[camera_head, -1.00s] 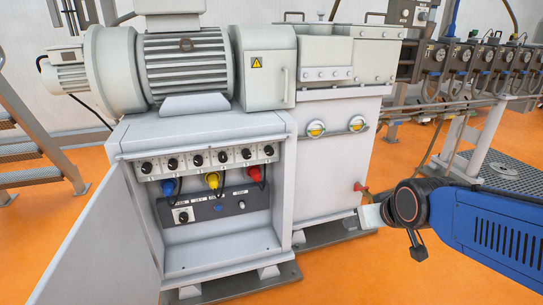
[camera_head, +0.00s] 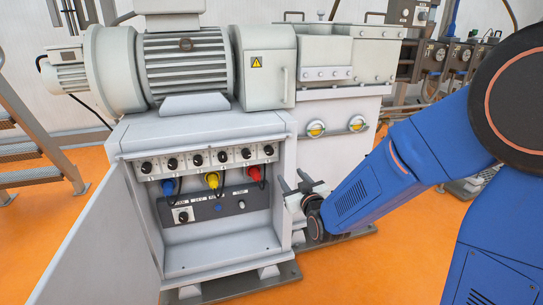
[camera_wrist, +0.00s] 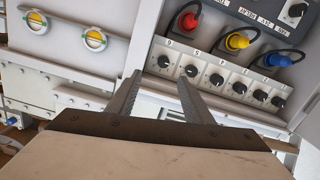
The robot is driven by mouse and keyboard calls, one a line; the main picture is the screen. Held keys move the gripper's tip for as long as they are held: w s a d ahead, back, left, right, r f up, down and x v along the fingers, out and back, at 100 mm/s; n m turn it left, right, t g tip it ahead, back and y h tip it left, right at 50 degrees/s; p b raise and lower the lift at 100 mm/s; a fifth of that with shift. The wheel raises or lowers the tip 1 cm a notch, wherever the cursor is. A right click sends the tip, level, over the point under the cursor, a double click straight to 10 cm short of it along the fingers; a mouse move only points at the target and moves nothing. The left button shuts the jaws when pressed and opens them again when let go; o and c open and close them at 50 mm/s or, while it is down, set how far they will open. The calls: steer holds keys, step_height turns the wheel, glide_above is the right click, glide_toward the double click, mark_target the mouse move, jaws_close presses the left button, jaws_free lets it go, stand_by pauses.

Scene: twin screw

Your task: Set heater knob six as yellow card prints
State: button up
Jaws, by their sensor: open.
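A row of several black knobs sits on a pale panel at the top of the open cabinet. Knob six (camera_head: 268,150) is at the right end of the row. In the wrist view the row is upside down, and knob six (camera_wrist: 163,61) is at its left end, beyond my fingertips. My gripper (camera_head: 293,180) is open and empty, in front of the cabinet's right side wall. In the wrist view its two fingers (camera_wrist: 159,80) point toward knob six, apart from it. I cannot make out a yellow card in either view.
Blue, yellow and red plugs (camera_head: 212,180) with cables hang below the knobs. A dark lower panel (camera_head: 220,207) carries another knob. The cabinet door (camera_head: 105,235) stands open at the left.

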steer(key=a, duration=0.1)
steer(key=t, duration=0.1)
glide_toward(270, 153)
steer(key=x, duration=0.8)
steer(key=shift+w+r, duration=0.1)
steer(key=shift+r, duration=0.05)
steer(key=shift+c, duration=0.3)
steer(key=c, duration=1)
